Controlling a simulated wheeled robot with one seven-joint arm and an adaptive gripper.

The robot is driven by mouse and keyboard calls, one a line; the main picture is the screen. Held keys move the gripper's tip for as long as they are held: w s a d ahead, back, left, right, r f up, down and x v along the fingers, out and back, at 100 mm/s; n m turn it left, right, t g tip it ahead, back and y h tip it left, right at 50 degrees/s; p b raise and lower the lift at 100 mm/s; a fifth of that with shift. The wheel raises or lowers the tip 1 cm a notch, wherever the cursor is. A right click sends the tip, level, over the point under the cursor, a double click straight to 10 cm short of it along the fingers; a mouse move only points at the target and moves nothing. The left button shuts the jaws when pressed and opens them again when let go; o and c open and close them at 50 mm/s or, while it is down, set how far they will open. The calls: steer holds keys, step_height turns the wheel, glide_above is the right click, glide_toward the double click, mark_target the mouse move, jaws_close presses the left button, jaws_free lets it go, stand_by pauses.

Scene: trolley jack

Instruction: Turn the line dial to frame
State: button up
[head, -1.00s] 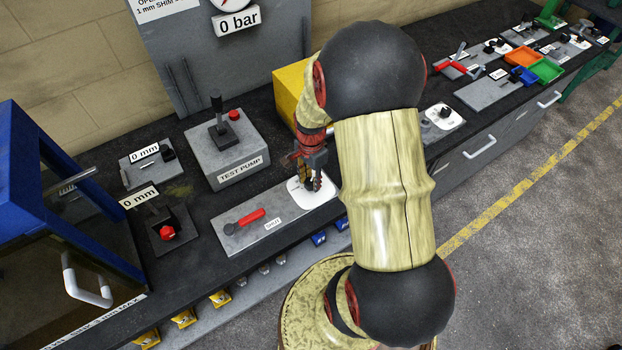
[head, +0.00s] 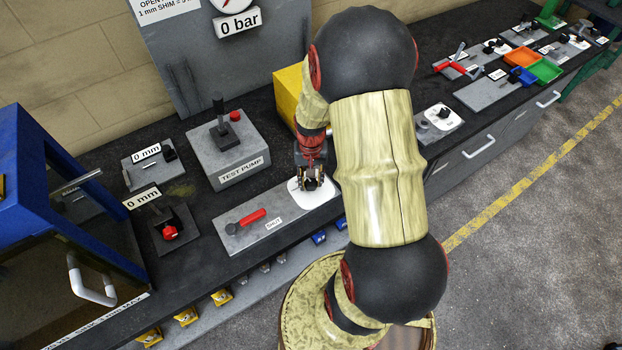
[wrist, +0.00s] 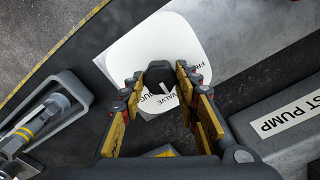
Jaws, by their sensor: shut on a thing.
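The line dial is a black knob (wrist: 159,72) on a white plate (wrist: 185,45), between my fingertips in the wrist view. The plate carries printed words; "VALVE" is readable, and another beginning "FR" is partly cut off. The fingers cover part of the lettering, and I cannot tell which word the dial points to. My gripper (wrist: 160,82) is shut on the knob. In the head view my gripper (head: 311,182) is over the white plate (head: 325,199), at the right end of the grey panel, and hides the dial.
A red lever (head: 252,217) by a "SHUT" label lies left of the plate. The test pump box (head: 229,148) stands behind it, with a yellow block (head: 288,92) beside my arm. A blue frame (head: 40,190) is at the left. The gauge label (head: 237,22) reads 0 bar.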

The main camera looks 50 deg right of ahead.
mark_target(311, 182)
steer(key=n, duration=0.6)
steer(key=shift+p, duration=0.35)
steer(key=n, duration=0.6)
stand_by(0.4)
steer(key=o, duration=1.1)
steer(key=shift+c, duration=0.2)
steer(key=shift+o, duration=0.5)
step_height(311, 182, up, 12)
